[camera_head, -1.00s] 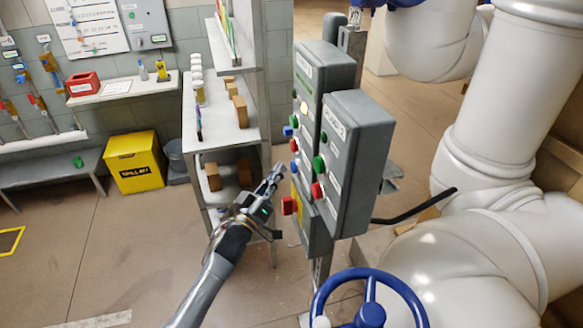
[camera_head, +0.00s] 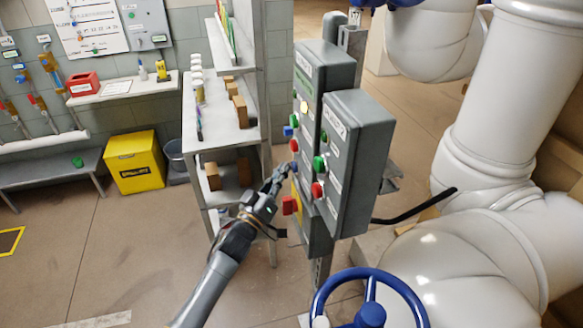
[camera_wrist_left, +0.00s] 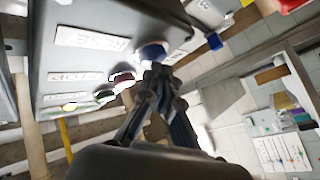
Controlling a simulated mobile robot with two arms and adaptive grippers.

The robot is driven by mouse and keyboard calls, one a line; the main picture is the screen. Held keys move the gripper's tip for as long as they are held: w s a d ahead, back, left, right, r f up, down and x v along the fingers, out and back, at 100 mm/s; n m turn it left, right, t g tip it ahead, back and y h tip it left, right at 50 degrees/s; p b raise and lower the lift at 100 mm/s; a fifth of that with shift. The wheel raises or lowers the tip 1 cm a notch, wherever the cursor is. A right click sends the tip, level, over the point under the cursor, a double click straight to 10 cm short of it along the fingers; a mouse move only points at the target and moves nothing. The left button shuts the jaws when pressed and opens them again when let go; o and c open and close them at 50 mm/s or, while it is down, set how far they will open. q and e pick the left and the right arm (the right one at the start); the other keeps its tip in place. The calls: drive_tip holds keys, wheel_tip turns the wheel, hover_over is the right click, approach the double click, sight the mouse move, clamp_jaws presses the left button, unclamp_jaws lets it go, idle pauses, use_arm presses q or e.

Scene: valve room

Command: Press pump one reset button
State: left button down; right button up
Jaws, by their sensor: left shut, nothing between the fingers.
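Two grey control boxes stand on a post in the head view. The rear-left box (camera_head: 306,100) carries a red button (camera_head: 294,145) and a small blue button (camera_head: 294,166) below it. In the left wrist view, the round blue button (camera_wrist_left: 152,52) sits beside an upside-down label that appears to read RESET. My left gripper (camera_head: 282,172) is shut and empty, its tips at the blue button. In the left wrist view the fingertips (camera_wrist_left: 160,72) overlap the button's lower edge; I cannot tell whether they touch or press it. My right gripper is out of view.
The front box (camera_head: 355,150) has a green button (camera_head: 319,164) and a red one (camera_head: 317,190). A red part (camera_head: 289,205) sticks out below the blue button. A blue handwheel (camera_head: 368,300) is at the bottom. A shelf rack (camera_head: 222,125) stands behind my left gripper.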

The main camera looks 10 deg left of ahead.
use_arm(q)
drive_tip(key=shift+d, duration=0.2)
drive_tip(key=shift+a, duration=0.1)
idle(0.4)
drive_tip(key=shift+s+a+p, duration=0.25)
drive_tip(key=shift+a+p, duration=0.05)
drive_tip(key=shift+a, duration=0.4)
drive_tip(key=a, duration=0.1)
drive_tip(key=s+a+p, duration=0.1)
drive_tip(key=a, duration=0.1)
drive_tip(key=s+a, duration=0.1)
drive_tip(key=shift+a+p, duration=0.3)
drive_tip(key=shift+p, duration=0.1)
drive_tip(key=shift+f, duration=0.1)
idle(0.4)
